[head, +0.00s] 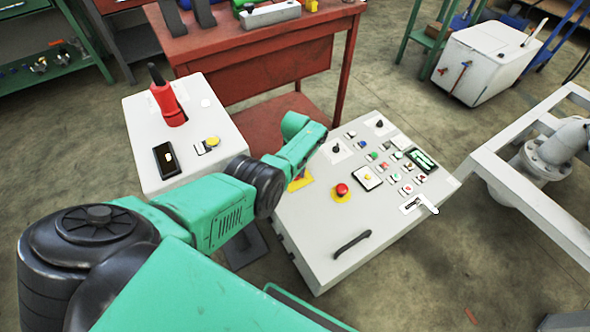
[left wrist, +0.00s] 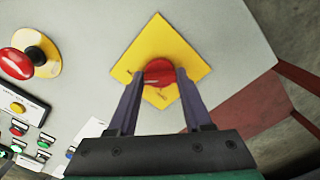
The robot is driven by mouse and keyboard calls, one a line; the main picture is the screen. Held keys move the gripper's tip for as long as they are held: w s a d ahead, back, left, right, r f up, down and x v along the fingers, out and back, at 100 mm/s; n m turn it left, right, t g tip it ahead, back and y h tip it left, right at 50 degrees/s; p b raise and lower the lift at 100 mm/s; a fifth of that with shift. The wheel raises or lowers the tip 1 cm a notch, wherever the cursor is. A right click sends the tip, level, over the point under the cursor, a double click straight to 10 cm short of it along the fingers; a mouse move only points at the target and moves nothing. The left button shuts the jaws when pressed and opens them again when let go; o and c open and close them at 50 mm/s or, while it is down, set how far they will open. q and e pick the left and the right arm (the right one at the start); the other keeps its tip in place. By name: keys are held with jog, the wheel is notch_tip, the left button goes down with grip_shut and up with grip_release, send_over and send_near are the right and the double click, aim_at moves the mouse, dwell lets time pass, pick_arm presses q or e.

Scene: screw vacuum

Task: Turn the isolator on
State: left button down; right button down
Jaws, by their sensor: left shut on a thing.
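The isolator, a red rotary knob (left wrist: 160,70) on a yellow diamond-shaped plate (left wrist: 177,42), sits at a corner of the light grey control panel. The fingers themselves are hidden by the arm in the head view. The exact knob angle is hard to tell. My right gripper is not in view.
The control panel (head: 310,245) carries a red emergency button (head: 342,190), also in the left wrist view (left wrist: 15,63), several small buttons and a black handle (head: 351,244). A white box (head: 215,130) with a red switch (head: 168,104) stands left. A red workbench (head: 250,60) stands behind.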

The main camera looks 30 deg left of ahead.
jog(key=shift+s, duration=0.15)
pick_arm(q)
jog(key=shift+m, duration=0.3)
jog(key=shift+c, duration=1.6)
grip_release()
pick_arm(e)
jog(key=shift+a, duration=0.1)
pick_arm(q)
jog(key=shift+r, duration=0.15)
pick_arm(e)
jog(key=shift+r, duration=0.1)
pick_arm(q)
jog(key=shift+r+p, duration=0.35)
jog(key=shift+p, duration=0.1)
notch_tip(320, 180, up, 4)
jog(key=p, duration=0.3)
jog(key=shift+f, duration=0.25)
notch_tip(320, 180, up, 10)
jog(key=p, duration=0.4)
jog(key=shift+p, duration=0.4)
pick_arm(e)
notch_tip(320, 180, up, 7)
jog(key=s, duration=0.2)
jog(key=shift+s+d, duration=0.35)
